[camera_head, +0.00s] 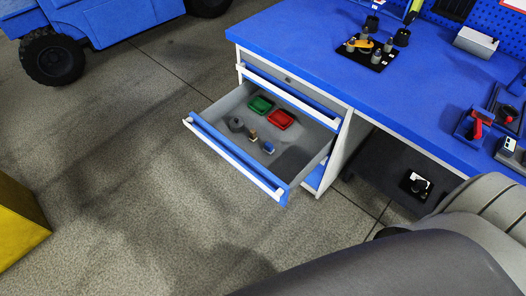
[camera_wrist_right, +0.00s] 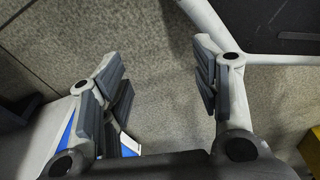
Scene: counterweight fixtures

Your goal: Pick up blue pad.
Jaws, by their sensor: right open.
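A small blue-topped piece (camera_head: 268,147), which looks like the blue pad, is in the open drawer (camera_head: 214,155) of the blue-topped bench. It is tiny in the head view, so its exact shape is unclear. My right gripper (camera_wrist_right: 165,88) is open and empty in the right wrist view, its fingers wide apart above the grey floor. The blue piece cannot be made out in that view. The right gripper is not visible in the head view, and my left gripper is in neither view.
The drawer also holds a green tray (camera_head: 261,105), a red tray (camera_head: 281,119), a dark grey part (camera_head: 236,124) and a small tan-topped piece (camera_head: 252,135). Fixtures and tools stand on the bench top (camera_head: 310,45). Floor left of the drawer is clear; a yellow box (camera_head: 18,222) stands far left.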

